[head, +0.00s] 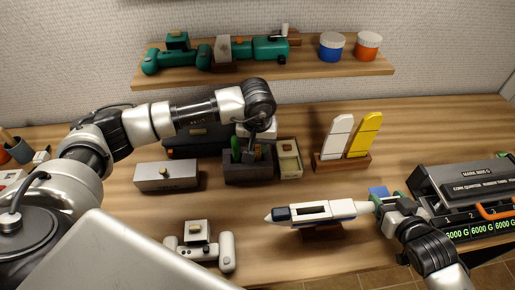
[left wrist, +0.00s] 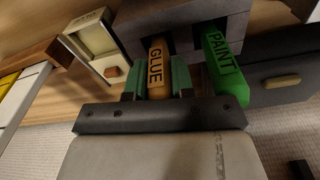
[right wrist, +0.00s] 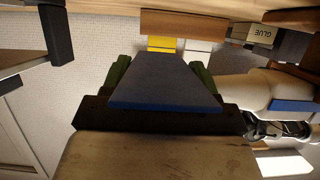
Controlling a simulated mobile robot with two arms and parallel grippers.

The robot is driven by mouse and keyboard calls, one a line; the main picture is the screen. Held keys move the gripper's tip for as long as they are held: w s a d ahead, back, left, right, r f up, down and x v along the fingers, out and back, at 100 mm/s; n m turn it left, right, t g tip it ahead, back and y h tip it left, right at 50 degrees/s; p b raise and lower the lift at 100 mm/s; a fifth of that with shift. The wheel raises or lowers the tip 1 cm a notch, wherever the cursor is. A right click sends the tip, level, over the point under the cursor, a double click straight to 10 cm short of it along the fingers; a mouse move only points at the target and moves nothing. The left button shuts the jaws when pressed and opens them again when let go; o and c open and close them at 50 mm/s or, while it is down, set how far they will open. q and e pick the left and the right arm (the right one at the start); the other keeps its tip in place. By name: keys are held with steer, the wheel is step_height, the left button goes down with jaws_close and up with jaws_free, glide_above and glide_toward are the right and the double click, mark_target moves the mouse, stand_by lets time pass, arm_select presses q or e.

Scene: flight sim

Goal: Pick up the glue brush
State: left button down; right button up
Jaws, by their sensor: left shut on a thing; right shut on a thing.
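The glue brush (left wrist: 157,68), an orange handle lettered GLUE, stands in a dark holder (head: 246,172) on the bench. My left gripper (head: 250,152) is shut on it; in the left wrist view its green fingertips (left wrist: 157,80) lie on both sides of the handle. The brush's lower end is hidden in the holder. A green paint brush (left wrist: 222,62) stands beside it in the same holder. My right gripper (head: 380,204) is shut on a flat blue piece (right wrist: 165,85), at the tail end of a white model plane (head: 312,212).
An open box (head: 290,158) lettered GLUE stands right of the holder, and a grey drawer box (head: 166,176) left of it. White and yellow pieces (head: 365,135) stand in a wooden rack. A black machine (head: 465,190) is at the right. A game controller-like object (head: 200,250) lies in front.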

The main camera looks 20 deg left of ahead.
arm_select(q)
steer(key=shift+r, duration=0.1)
step_height(320, 180, up, 10)
steer(key=shift+f, duration=0.1)
stand_by(1.9)
steer(key=w+d+f+t+h, duration=0.2)
steer(key=d+f+h, duration=0.1)
steer(key=d+f, duration=0.2)
steer(key=shift+d+f, duration=0.2)
steer(key=shift+f, duration=1.15)
steer(key=shift+w+f, duration=0.1)
steer(key=shift+f, duration=0.5)
stand_by(1.0)
steer(key=shift+r, duration=0.1)
step_height(320, 180, up, 7)
stand_by(0.8)
stand_by(0.5)
